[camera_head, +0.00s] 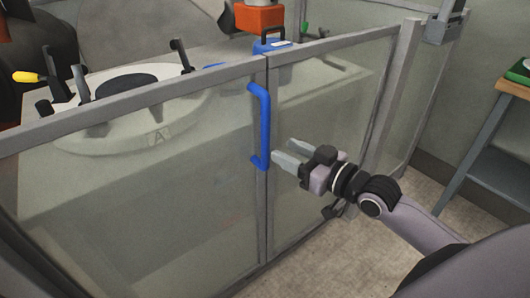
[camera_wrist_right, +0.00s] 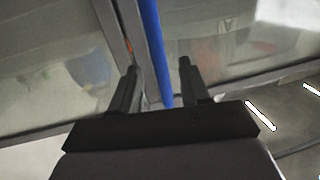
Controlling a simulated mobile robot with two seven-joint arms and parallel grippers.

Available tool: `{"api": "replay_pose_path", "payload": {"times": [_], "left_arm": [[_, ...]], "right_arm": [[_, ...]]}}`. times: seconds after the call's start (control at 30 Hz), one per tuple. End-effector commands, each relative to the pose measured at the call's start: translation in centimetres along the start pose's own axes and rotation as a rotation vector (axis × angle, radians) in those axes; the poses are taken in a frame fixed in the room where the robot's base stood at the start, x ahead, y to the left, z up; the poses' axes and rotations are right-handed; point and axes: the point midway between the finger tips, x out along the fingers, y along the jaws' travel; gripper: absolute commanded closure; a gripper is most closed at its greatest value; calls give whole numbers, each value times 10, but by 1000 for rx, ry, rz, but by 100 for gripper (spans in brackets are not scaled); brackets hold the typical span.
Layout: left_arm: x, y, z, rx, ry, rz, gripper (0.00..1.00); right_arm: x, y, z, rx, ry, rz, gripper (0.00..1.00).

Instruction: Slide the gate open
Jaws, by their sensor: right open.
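The gate (camera_head: 320,120) is a grey-framed panel with clear glazing, and its frame meets another glazed panel at an upright post. A blue bar handle (camera_head: 264,125) stands upright near that post. My right gripper (camera_head: 283,158) is open, just right of the handle's lower end in the head view. In the right wrist view the blue handle (camera_wrist_right: 153,50) runs between the two open fingers of the gripper (camera_wrist_right: 158,88). The fingers do not visibly close on it. My left gripper is not in view.
Behind the glazing stands a pale table with a round white mould (camera_head: 130,120) marked A and dark clamps. An orange block (camera_head: 259,19) is at the back. A side table (camera_head: 500,110) stands at the right. Floor between is clear.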

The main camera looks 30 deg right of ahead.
Motion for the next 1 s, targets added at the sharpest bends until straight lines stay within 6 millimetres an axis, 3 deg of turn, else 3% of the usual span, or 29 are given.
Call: {"api": "replay_pose_path", "payload": {"times": [0.23, 0.8, 1.0], "left_arm": [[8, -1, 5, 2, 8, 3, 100], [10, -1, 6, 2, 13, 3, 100], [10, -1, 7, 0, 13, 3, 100]], "right_arm": [[7, 5, -20, -8, 53, -25, 54], [65, 4, -22, -6, 52, -24, 54], [75, 4, -23, -7, 50, -24, 54]]}}
